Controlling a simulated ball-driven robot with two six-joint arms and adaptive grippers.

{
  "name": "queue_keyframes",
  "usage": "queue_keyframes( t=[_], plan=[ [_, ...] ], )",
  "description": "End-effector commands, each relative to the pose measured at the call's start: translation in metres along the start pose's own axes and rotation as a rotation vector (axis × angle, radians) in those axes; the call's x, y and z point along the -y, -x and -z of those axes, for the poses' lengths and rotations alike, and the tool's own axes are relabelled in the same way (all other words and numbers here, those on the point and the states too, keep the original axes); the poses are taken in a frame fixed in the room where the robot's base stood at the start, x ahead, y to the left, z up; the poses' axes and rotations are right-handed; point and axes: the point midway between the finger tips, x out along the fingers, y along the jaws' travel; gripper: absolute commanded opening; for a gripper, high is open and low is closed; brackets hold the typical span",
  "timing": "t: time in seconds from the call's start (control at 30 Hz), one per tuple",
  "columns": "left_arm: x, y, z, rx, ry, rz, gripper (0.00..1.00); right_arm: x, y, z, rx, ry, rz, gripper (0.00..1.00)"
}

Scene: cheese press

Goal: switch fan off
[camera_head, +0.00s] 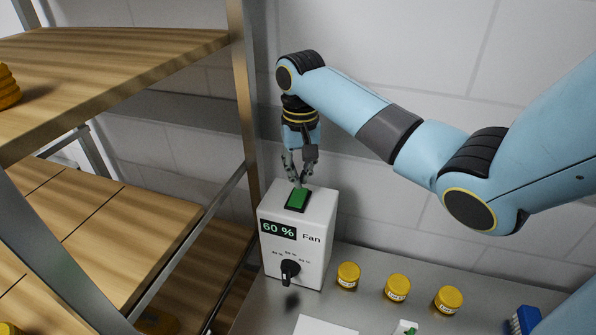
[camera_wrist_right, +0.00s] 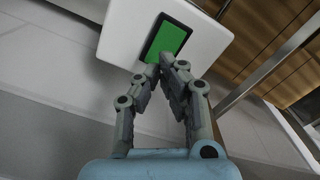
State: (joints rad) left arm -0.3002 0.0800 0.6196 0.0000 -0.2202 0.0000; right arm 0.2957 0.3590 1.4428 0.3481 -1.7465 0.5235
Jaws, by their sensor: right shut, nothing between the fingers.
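The fan control box (camera_head: 318,226) is white and stands upright on the grey table, with a display reading "60 %" and the label "Fan". A green rocker switch (camera_head: 297,199) in a black frame is on its top face. A black knob (camera_head: 290,270) is on its front. My right gripper (camera_head: 299,181) is shut and empty, pointing down at the far edge of the switch. In the right wrist view its fingertips (camera_wrist_right: 168,62) overlap the lower edge of the green switch (camera_wrist_right: 168,40); I cannot tell whether they touch it. My left gripper is not in view.
Several jars with yellow lids, one of them a jar (camera_head: 348,276), stand on the grey table (camera_head: 375,258) right of the box. A wooden shelf rack (camera_head: 120,235) with metal posts is close on the left. A blue brush (camera_head: 524,319) lies at the lower right.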

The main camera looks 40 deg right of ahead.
Motion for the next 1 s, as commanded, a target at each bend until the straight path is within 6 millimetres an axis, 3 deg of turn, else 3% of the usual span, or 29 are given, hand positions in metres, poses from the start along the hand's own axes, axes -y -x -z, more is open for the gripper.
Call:
queue_keyframes(
  t=[1.0],
  plan=[
    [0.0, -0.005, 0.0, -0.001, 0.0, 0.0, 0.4, 0.0, -0.015, 0.0, 0.0, 0.0, 0.0, 0.0]
  ],
)
